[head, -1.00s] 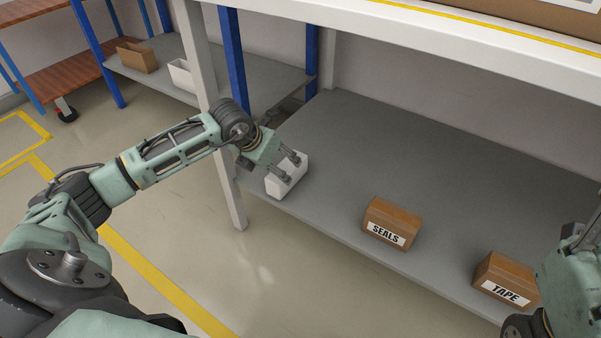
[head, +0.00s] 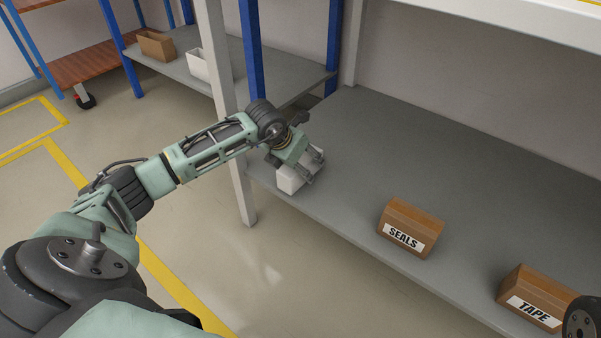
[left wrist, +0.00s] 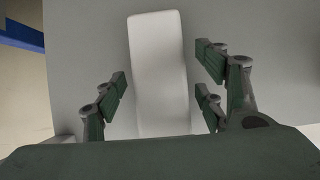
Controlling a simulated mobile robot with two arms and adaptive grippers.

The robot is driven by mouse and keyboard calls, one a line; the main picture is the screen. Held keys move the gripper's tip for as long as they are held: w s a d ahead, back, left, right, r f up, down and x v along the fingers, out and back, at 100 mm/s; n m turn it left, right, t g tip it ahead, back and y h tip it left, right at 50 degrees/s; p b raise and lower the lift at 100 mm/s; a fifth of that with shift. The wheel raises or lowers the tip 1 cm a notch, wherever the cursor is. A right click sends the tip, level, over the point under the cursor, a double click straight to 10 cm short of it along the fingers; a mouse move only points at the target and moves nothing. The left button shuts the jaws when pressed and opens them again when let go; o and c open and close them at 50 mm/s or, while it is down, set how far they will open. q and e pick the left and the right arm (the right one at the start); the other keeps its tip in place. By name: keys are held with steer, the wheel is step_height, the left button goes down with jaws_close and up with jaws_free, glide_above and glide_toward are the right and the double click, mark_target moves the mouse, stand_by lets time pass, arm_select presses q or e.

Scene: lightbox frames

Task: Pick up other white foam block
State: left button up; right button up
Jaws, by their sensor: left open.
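A white foam block (head: 292,179) rests on the grey lower shelf near its left front corner. In the left wrist view the block (left wrist: 158,70) lies lengthwise between the spread fingers, with a gap on each side; its near end is hidden by my gripper body. My left gripper (head: 314,164) is open and close over the block, hiding part of it in the head view. It also shows in the left wrist view (left wrist: 165,90). My right gripper is not in view.
A cardboard box marked SEALS (head: 410,228) and one marked TAPE (head: 535,298) stand on the grey shelf (head: 440,165) to the right. A white post (head: 232,130) is left of the block. A farther shelf holds a brown bin (head: 157,46) and a white bin (head: 198,65).

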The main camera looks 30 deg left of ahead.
arm_select(q)
steer(key=shift+f, duration=0.2)
stand_by(0.6)
steer(key=shift+c, duration=0.5)
steer(key=c, duration=0.9)
